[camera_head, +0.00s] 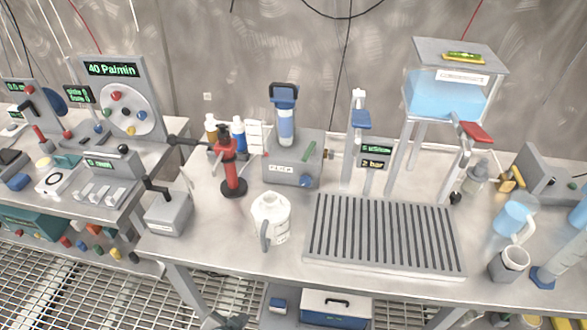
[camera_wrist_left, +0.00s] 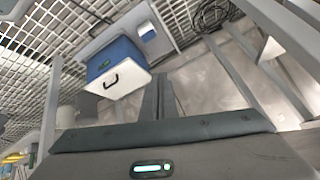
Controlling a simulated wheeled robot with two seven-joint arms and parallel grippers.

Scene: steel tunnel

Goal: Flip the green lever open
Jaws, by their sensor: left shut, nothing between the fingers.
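I cannot make out a clearly green lever in either view. A small green and yellow piece (camera_head: 463,57) lies on top of the raised water tank (camera_head: 445,95); I cannot tell whether it is a lever. A red lever (camera_head: 475,132) sits below the tank's right side, and a blue lever (camera_head: 361,119) sits on a post left of the tank. My left gripper (camera_head: 225,321) shows at the bottom edge, low in front of the bench. In the left wrist view its fingers (camera_wrist_left: 165,98) are together and empty. My right gripper is not seen.
A slatted drip tray (camera_head: 384,268) covers the bench (camera_head: 210,255) front. A white jug (camera_head: 270,218), a red stand (camera_head: 229,170) and a grey box (camera_head: 168,212) stand to its left. Below the bench is a blue cooler box (camera_wrist_left: 117,62). A gap separates the left bench.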

